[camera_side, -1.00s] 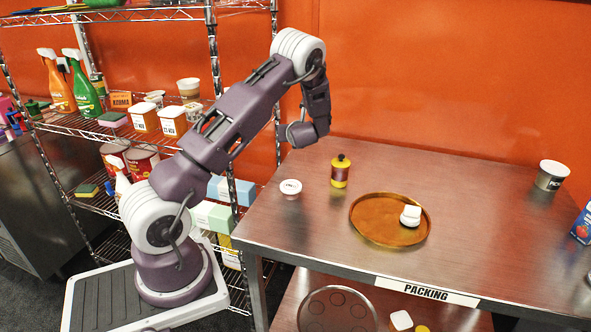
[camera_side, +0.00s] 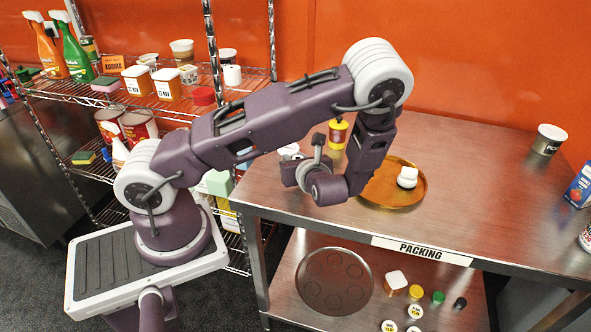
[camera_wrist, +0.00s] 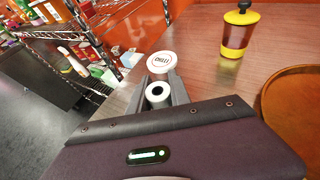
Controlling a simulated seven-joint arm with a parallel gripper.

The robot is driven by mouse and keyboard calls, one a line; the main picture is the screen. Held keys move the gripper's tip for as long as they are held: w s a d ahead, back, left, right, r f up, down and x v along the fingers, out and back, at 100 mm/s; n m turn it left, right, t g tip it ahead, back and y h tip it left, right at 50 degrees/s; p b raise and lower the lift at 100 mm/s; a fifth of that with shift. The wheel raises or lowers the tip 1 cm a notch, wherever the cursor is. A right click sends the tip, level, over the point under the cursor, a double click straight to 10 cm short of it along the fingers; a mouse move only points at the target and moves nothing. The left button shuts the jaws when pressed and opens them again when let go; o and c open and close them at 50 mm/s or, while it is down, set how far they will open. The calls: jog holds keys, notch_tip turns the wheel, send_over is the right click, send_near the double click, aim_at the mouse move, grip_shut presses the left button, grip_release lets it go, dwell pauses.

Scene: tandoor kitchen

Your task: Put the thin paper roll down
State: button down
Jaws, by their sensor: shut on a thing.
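The thin paper roll (camera_wrist: 157,92) is white with a dark hollow core, seen end-on in the wrist view. My gripper (camera_wrist: 165,88) is shut on it, with one grey finger on each side. In the side view my gripper (camera_side: 300,172) is over the left part of the packing table (camera_side: 470,170), near its front edge. I cannot make out the roll there. Whether the roll touches the table I cannot tell.
A white lidded tub (camera_wrist: 162,61) stands just beyond the roll. A yellow-capped bottle (camera_wrist: 239,30) is to the right. A round copper tray (camera_side: 380,199) bears a white object (camera_side: 407,177). A wire shelf (camera_side: 180,105) stands at the left. The table's right part is mostly clear.

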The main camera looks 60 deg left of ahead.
jog(key=shift+f, duration=1.25)
jog(key=c, duration=1.2)
grip_release()
jog(key=shift+f, duration=0.1)
jog(key=v, duration=1.1)
jog(key=shift+s+d+r, duration=0.1)
jog(key=shift+d+r, duration=0.2)
jog(key=shift+r, duration=0.05)
jog(key=s+d+r+n+t+h, duration=0.1)
jog(key=s+d+r+n+h, duration=0.2)
jog(key=s+r+n+h, duration=0.1)
jog(key=s+d+r+n+t+h, duration=0.1)
jog(key=s+d+r+n+h, duration=0.2)
jog(key=r+n, duration=0.6)
jog(key=s+d+r+n+t+h, duration=0.1)
jog(key=s+d+r+n+h, duration=0.3)
jog(key=s+r+n+h, duration=0.2)
jog(key=shift+s+d+r+n, duration=0.15)
jog(key=shift+s+r+n, duration=0.45)
jog(key=shift+s+r, duration=0.25)
